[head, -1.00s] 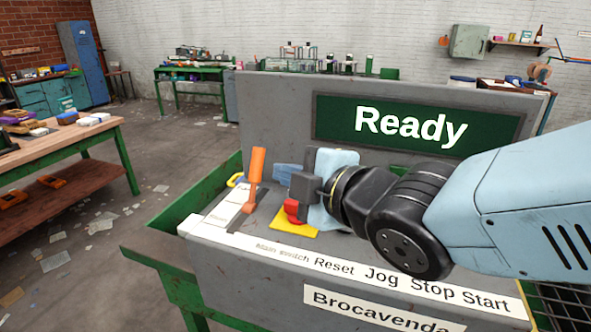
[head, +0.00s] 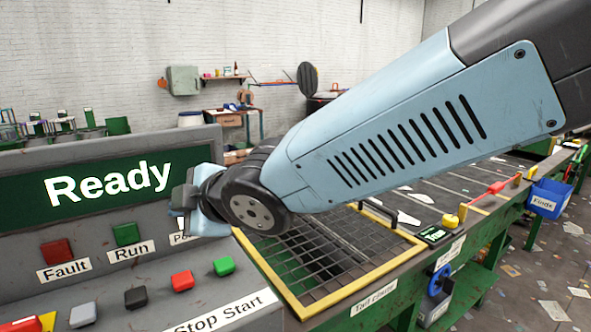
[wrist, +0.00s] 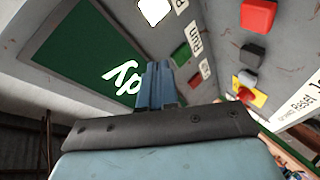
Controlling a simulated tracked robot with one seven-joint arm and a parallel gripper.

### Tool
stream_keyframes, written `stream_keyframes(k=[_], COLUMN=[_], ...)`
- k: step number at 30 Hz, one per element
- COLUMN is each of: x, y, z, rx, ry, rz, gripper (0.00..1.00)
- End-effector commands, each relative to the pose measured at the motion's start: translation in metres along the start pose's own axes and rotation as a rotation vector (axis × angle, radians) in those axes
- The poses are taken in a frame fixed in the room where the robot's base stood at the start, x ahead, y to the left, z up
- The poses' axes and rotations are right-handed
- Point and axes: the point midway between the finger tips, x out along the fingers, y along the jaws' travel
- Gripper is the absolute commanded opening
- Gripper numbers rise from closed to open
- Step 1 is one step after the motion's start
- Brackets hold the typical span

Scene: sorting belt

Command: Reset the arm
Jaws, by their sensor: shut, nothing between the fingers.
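My arm reaches in from the upper right in the head view. My gripper (head: 180,200) is at its end, partly hidden by the wrist, in front of the right end of the console's green "Ready" screen (head: 105,188). In the wrist view, the blue fingers of my gripper (wrist: 158,85) are together with nothing between them. They appear apart from the panel. The tilted screen (wrist: 85,50) is behind them, with only its last letters readable.
The console carries a red Fault lamp (head: 57,252), a green Run lamp (head: 125,234) and a row of buttons, including a black one (head: 135,298). A yellow-framed grate (head: 330,300) lies to the right. A blue bin (head: 550,198) hangs beside the belt.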

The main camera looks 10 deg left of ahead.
Motion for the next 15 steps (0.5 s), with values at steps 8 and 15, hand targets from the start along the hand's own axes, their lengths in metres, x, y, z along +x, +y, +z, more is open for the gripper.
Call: stream_keyframes(k=[8, 15], x=[-0.083, -0.191], y=[0.042, 0.038], z=[0.147, 0.247], rx=[0.356, 0.752], ry=[-0.380, -0.676], rz=[0.092, 0.210], gripper=[0.00, 0.00])
